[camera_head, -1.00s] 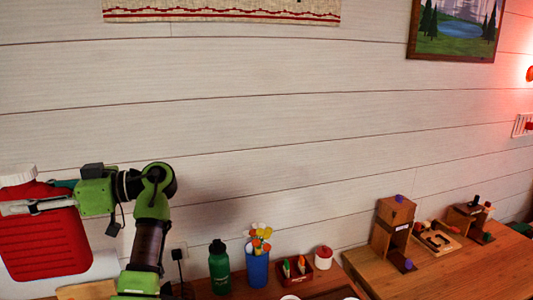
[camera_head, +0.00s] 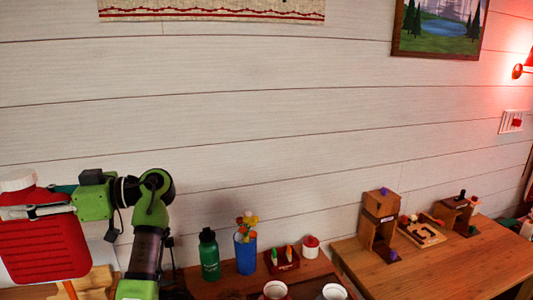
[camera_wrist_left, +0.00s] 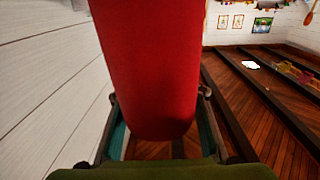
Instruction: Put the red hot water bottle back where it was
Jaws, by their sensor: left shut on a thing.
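The red hot water bottle (camera_head: 45,250) with a white cap is at the left of the head view, upright with the cap on top. My left gripper (camera_head: 40,210) is shut on its upper part and holds it up, close to the white plank wall. In the left wrist view the red bottle (camera_wrist_left: 152,70) fills the middle, between the two fingers of my left gripper (camera_wrist_left: 160,125). Its lower edge in the head view lies against pale and wooden surfaces behind; I cannot tell any contact. My right gripper is not in view.
A wooden desk holds a green flask (camera_head: 209,256), a blue cup of flowers (camera_head: 246,252), a small red box (camera_head: 283,261) and two mugs. A second wooden table (camera_head: 440,265) at the right carries wooden puzzle pieces. A wall lamp (camera_head: 523,70) glows at the right.

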